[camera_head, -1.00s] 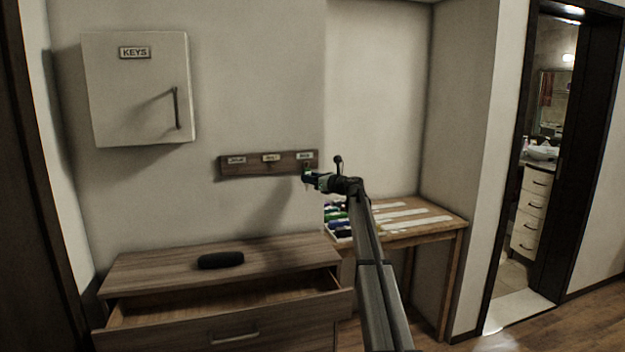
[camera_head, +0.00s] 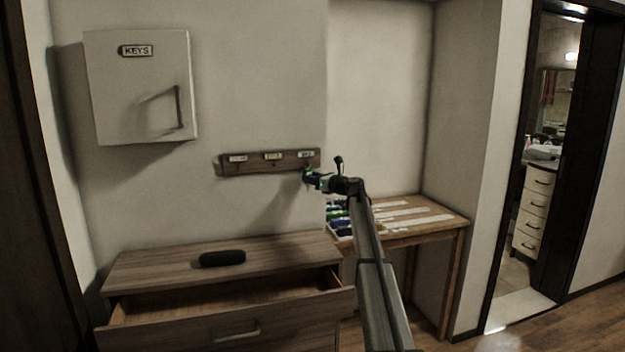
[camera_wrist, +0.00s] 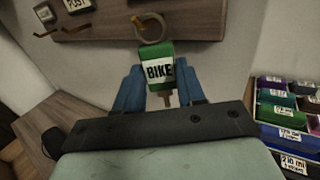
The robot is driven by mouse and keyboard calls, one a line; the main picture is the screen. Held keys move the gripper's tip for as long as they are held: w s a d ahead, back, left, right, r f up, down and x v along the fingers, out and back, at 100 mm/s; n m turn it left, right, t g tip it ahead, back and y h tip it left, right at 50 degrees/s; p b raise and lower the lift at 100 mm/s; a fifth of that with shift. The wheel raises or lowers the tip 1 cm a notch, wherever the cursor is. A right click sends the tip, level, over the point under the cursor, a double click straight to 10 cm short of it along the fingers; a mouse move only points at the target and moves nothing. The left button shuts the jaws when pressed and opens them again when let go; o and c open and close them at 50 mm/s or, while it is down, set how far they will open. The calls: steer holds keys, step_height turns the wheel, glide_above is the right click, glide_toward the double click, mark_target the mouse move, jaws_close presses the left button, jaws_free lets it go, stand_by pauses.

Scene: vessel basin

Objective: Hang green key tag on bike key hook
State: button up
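The green key tag (camera_wrist: 157,72) reads BIKE and stands upright between the two blue fingers of my gripper (camera_wrist: 160,88) in the wrist view. The fingers press on its sides. Its metal ring (camera_wrist: 150,27) is at the top, in front of the lower part of the wooden hook rack (camera_wrist: 190,20). A hook shows at the ring's left side; I cannot tell whether the ring is around it. In the head view, my gripper (camera_head: 313,178) is just below the rack's right end, under the rightmost label (camera_head: 306,154), which is the bike key hook's likely place but too small to read.
A white key cabinet (camera_head: 140,90) hangs left of the rack. A dresser (camera_head: 150,270) with an open top drawer stands below, with a dark object (camera_head: 222,258) on it. A wooden table (camera_head: 440,217) at right holds a tray of coloured tags (camera_wrist: 290,118).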

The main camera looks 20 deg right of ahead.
steer(key=o, duration=0.5)
steer(key=shift+s+d, duration=0.1)
steer(key=shift+s, duration=0.05)
